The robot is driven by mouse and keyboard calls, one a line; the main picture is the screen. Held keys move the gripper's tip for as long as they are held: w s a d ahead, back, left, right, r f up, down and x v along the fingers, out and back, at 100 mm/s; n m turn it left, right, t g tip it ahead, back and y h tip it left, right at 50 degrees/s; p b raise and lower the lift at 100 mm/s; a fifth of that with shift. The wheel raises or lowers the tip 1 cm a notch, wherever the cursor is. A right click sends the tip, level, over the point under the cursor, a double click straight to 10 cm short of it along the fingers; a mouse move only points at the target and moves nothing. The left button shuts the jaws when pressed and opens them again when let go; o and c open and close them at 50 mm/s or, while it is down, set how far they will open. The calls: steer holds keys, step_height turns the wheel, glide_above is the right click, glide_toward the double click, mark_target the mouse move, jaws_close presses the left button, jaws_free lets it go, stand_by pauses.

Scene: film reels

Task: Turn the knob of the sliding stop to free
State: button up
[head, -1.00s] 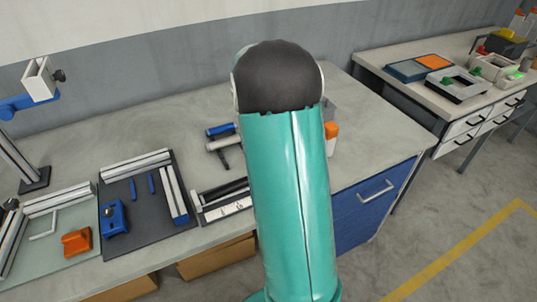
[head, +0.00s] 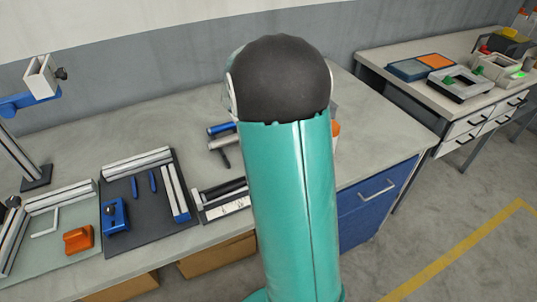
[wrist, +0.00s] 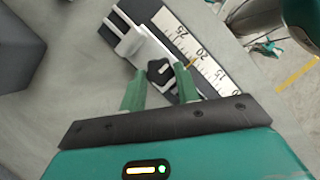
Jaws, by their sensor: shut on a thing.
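The sliding stop (wrist: 131,38) is a light grey block on a dark rail with a white ruler (wrist: 194,47), in the upper middle of the wrist view. Its black knob (wrist: 159,71) lies between the two green fingertips of my gripper (wrist: 161,80), which is shut on it. Which way the knob is set cannot be read. In the head view part of the rail with its ruler (head: 233,207) shows at the left of my arm. My arm hides the gripper and knob there.
Left of the rail lies a black mat (head: 150,229) with metal profiles and a blue block (head: 115,216). Blue and grey rollers (head: 220,130) lie behind the rail. An orange-topped item is partly hidden behind my arm. A second table (head: 440,75) stands at the right.

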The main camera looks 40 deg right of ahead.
stand_by(0.3)
steer(key=o, duration=1)
steer(key=shift+c, duration=0.2)
steer(key=shift+r, duration=0.1)
steer(key=v, duration=1.3)
steer(key=shift+r, duration=0.35)
steer(key=shift+a, duration=0.15)
